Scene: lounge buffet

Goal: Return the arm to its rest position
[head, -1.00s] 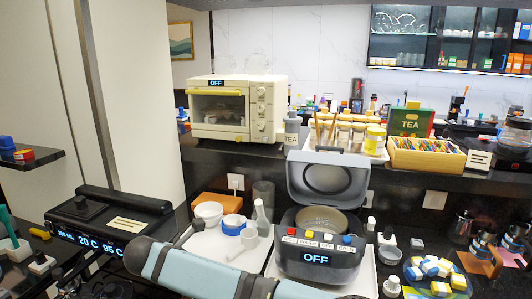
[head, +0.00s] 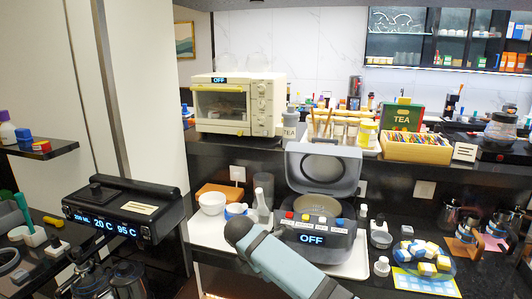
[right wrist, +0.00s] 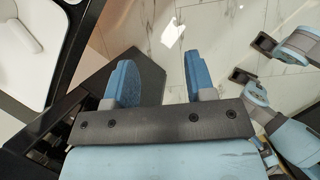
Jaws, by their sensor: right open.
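My right arm (head: 285,268) reaches in from the bottom of the head view, its dark rounded joint in front of the grey rice cooker (head: 340,248). Its hand is not visible there. In the right wrist view my right gripper (right wrist: 158,75) is open, with two blue fingers apart and nothing between them. Pale marble-look floor shows beyond the fingers. Light blue links of my own body show at the right of that view. My left gripper is not in view.
A black dispenser (head: 125,213) stands at the left. A cream toaster oven (head: 236,104) is on the upper shelf. In the right wrist view, a dark edge and a white tray (right wrist: 30,50) lie left of the gripper.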

